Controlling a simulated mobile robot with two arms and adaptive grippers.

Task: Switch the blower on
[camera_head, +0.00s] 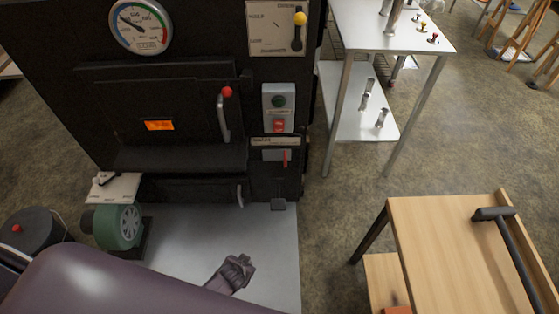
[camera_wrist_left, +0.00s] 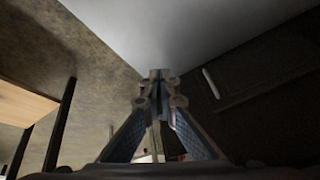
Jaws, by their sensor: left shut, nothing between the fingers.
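A green blower (camera_head: 118,226) with a round vent sits beside the lower left of the black evaporator. A grey switch box (camera_head: 265,101) is on the evaporator's front, right of its door. It has a dark green round button or lamp (camera_head: 278,101) above a red switch (camera_head: 279,125). Whether the switch is on or off, I cannot tell. My left gripper (camera_head: 247,264) is over the pale floor plate, below and in front of the switch box and apart from it. It is shut and empty. Its closed fingers (camera_wrist_left: 160,76) also show in the left wrist view. My right gripper is not in view.
The evaporator door has a red-knobbed handle (camera_head: 223,115) and a glowing orange window (camera_head: 159,125). A red lever (camera_head: 285,158) sits below the switch box. A yellow-knobbed lever (camera_head: 299,30) is above. A wooden table (camera_head: 450,240) stands right; floor lies clear between.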

